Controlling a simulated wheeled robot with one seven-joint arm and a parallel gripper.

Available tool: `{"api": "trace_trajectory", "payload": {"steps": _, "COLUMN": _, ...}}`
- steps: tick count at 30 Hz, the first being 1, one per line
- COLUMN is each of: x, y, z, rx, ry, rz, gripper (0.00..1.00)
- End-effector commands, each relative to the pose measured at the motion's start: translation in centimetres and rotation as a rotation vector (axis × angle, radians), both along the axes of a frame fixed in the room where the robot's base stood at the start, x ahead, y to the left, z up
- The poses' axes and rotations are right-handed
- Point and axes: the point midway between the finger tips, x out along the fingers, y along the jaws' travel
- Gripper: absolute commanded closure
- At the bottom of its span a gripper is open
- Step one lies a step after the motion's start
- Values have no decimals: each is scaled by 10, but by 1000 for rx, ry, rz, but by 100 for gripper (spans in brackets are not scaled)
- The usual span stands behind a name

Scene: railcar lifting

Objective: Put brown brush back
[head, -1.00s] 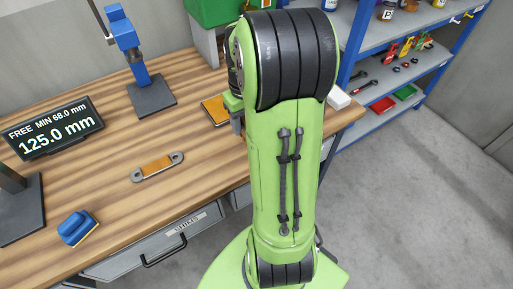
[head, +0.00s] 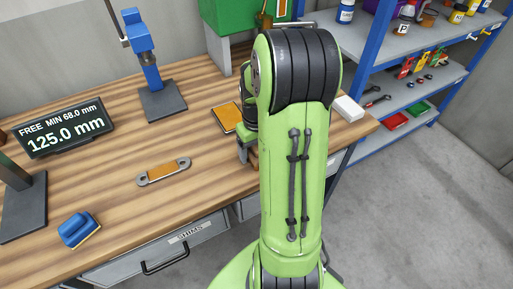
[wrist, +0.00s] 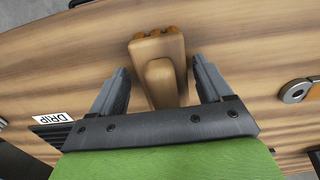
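The brown brush (wrist: 155,50) lies on the wooden bench in the wrist view, a tan block with a raised grip and rounded orange-brown tufts at its far end. My gripper (wrist: 160,78) is open, with one finger on each side of the brush and visible gaps between. In the head view my gripper (head: 245,150) is low over the bench near its front right edge, and my arm hides the brush there.
A DRIP label (wrist: 54,117) lies beside a dark ribbed piece. A blue-handled block (head: 78,228), a metal link (head: 163,172), an orange pad (head: 227,117), a white block (head: 348,108) and a blue stand (head: 145,50) are on the bench. Shelves (head: 400,100) stand at right.

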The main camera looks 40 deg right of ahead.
Motion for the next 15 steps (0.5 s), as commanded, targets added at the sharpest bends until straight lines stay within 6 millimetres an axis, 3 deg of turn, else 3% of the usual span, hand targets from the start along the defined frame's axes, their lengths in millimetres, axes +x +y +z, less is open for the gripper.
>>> {"api": "trace_trajectory", "payload": {"steps": 8, "x": 0, "y": 0, "z": 4, "rx": 0, "ry": -1, "rz": 0, "gripper": 22}}
{"api": "trace_trajectory", "payload": {"steps": 11, "x": 1, "y": -1, "z": 20, "rx": -3, "ry": -3, "rz": 0, "gripper": 22}}
{"api": "trace_trajectory", "payload": {"steps": 15, "x": 1, "y": -1, "z": 60, "rx": -5, "ry": -6, "rz": 1, "gripper": 22}}
